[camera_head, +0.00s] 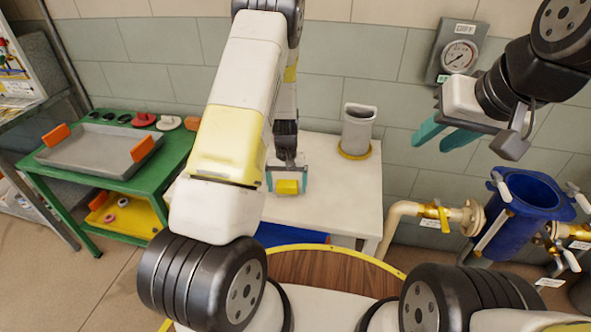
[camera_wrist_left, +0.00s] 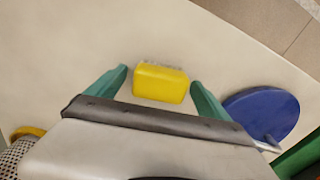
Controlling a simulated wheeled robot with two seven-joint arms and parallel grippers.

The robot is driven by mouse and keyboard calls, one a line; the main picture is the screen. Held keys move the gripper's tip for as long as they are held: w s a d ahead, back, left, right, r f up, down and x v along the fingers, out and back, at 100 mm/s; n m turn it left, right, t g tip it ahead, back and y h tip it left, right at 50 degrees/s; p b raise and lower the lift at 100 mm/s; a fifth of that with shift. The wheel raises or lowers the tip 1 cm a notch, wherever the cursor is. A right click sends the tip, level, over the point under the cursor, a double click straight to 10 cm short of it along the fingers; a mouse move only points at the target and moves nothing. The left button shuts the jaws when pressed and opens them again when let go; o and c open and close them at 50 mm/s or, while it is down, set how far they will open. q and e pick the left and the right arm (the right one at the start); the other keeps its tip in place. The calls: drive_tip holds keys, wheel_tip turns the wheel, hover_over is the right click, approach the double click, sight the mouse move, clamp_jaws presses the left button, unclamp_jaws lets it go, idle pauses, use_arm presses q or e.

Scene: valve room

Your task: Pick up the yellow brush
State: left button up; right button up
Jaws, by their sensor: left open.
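The yellow brush (camera_head: 287,187) is a small block on the white table (camera_head: 330,205). In the left wrist view the yellow brush (camera_wrist_left: 160,84) lies between my left fingertips, with a greyish strip along its far edge. My left gripper (camera_head: 287,181) is open and low over the table, one teal finger on each side of the brush. The left wrist view shows a gap beside the left finger of my left gripper (camera_wrist_left: 159,79) and little or none at the right one. My right gripper (camera_head: 445,134) is open and empty, up at the right.
A grey cup with a yellow base (camera_head: 358,135) stands at the table's back right. A dark blue disc (camera_wrist_left: 262,115) lies right of the brush in the wrist view. A green bench (camera_head: 70,185) holds a grey tray (camera_head: 95,150).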

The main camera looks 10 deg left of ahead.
sight(287, 183)
use_arm(q)
drive_tip(key=shift+f, duration=0.15)
drive_tip(key=c, duration=1.6)
drive_tip(key=shift+c, duration=0.2)
drive_tip(key=shift+r, duration=0.7)
wheel_tip(287, 183, up, 2)
drive_tip(key=shift+r, duration=0.2)
drive_tip(key=s+d+r, duration=0.1)
drive_tip(key=s+d, duration=0.7)
drive_tip(key=s, duration=0.5)
drive_tip(key=shift+s+d, duration=0.25)
drive_tip(key=shift+s, duration=0.05)
drive_tip(key=shift+r, duration=0.1)
